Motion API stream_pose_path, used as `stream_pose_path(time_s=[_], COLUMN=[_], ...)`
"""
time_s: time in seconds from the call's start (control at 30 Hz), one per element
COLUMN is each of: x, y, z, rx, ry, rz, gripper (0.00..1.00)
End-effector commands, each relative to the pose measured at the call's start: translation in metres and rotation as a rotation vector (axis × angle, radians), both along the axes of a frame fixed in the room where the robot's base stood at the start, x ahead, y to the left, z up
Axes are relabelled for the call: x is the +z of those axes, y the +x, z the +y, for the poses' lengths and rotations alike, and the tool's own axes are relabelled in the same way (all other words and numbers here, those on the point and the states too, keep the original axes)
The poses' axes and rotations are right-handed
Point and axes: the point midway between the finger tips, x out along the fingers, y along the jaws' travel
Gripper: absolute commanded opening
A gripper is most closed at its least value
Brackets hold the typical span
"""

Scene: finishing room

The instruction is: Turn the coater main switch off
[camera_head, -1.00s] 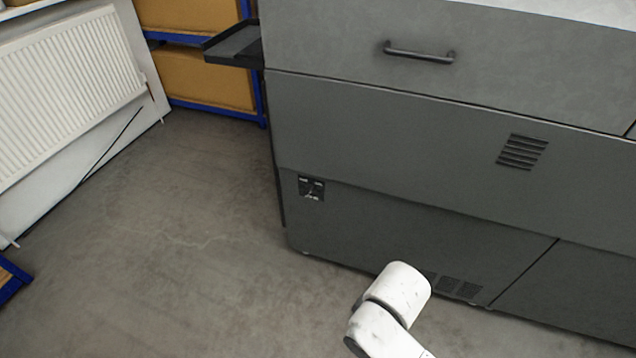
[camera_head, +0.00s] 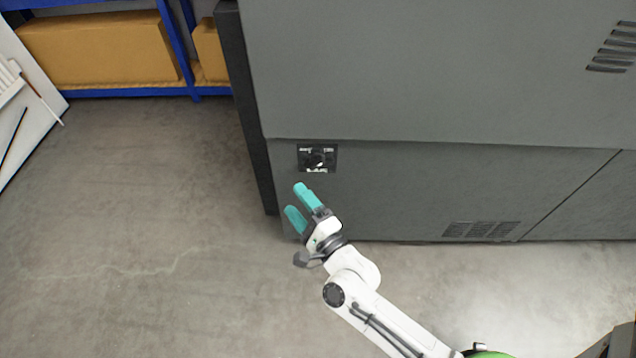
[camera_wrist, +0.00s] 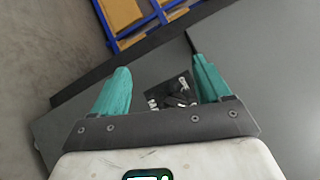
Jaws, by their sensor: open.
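The coater (camera_head: 420,80) is a large dark grey cabinet. Its main switch (camera_head: 317,159) is a dark rotary knob on a small black plate with white markings, low near the cabinet's left edge. In the wrist view the switch (camera_wrist: 178,92) lies between the two fingers, closer to the right one, and beyond them. The knob's exact setting is too small to read. My gripper (camera_head: 299,201) has teal fingers, is open and empty, and is just below and left of the switch in the head view. In the wrist view my gripper (camera_wrist: 162,88) points towards the panel.
Vent slots (camera_head: 482,230) sit low on the cabinet, right of my arm. A blue shelf rack with brown boxes (camera_head: 100,48) stands behind at the left. A white radiator panel (camera_head: 22,100) is at the far left. The floor (camera_head: 120,220) left of the cabinet is clear.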

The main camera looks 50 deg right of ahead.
Motion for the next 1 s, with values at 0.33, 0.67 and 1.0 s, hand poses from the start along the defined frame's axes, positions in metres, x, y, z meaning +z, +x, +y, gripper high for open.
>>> stream_pose_path(time_s=[0.33, 0.67, 1.0], x=[-0.047, -0.037, -0.022], y=[-0.036, -0.011, 0.033], z=[-0.058, -0.081, -0.113], rx=[-0.282, -0.302, -0.301], ry=[0.313, 0.329, 0.327], rz=[-0.306, -0.333, -0.329], gripper=[0.77, 0.77, 0.77])
